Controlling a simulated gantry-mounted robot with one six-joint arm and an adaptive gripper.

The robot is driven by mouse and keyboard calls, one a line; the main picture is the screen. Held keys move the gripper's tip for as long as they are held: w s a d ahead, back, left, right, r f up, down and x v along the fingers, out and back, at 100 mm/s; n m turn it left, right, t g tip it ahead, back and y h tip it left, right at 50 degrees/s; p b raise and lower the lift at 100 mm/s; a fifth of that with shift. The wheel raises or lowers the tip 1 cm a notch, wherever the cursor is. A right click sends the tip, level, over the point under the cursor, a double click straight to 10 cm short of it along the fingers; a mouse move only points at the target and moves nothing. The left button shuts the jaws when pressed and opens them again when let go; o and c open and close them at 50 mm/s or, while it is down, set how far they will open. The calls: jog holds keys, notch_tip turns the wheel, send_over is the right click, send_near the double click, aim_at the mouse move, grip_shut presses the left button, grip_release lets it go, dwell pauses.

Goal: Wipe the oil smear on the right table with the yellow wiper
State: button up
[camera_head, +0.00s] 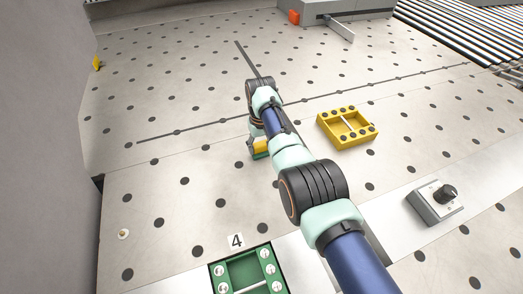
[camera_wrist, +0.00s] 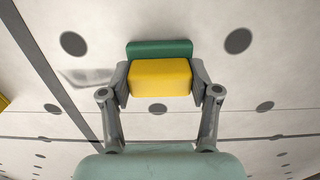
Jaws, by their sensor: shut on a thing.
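The yellow wiper (camera_wrist: 160,77) is a yellow block with a green pad (camera_wrist: 160,48) on its far side. My gripper (camera_wrist: 160,83) is shut on it, one grey finger at each side. In the head view the wiper (camera_head: 261,146) shows partly behind my arm, with my gripper (camera_head: 254,147) just over the perforated table (camera_head: 190,150). I cannot tell whether the pad touches the surface. A faint grey smear (camera_wrist: 86,76) lies on the table left of the wiper in the wrist view, close to the left finger. I cannot make out the smear in the head view.
A yellow tray (camera_head: 348,127) with black studs lies right of my arm. A green tray (camera_head: 249,270) by the label 4 stands at the front. A grey box with a black knob (camera_head: 437,201) is at the right. The table left of my gripper is mostly clear.

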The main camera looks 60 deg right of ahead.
jog(key=shift+s+d+f+b, duration=0.2)
jog(key=shift+s+d+b, duration=0.7)
jog(key=shift+s+d, duration=0.3)
jog(key=shift+d+r, duration=0.1)
jog(key=shift+s+d+f+b, duration=0.25)
jog(key=shift+s+d+b, duration=0.65)
jog(key=shift+b, duration=0.25)
jog(key=shift+s+d+r+b, duration=0.2)
jog(key=shift+s+d+b, duration=0.25)
jog(key=shift+b, duration=0.1)
notch_tip(320, 180, up, 6)
jog(key=p, duration=0.6)
jog(key=shift+r, duration=0.2)
jog(key=shift+a, duration=0.1)
notch_tip(320, 180, up, 3)
jog(key=p, duration=0.3)
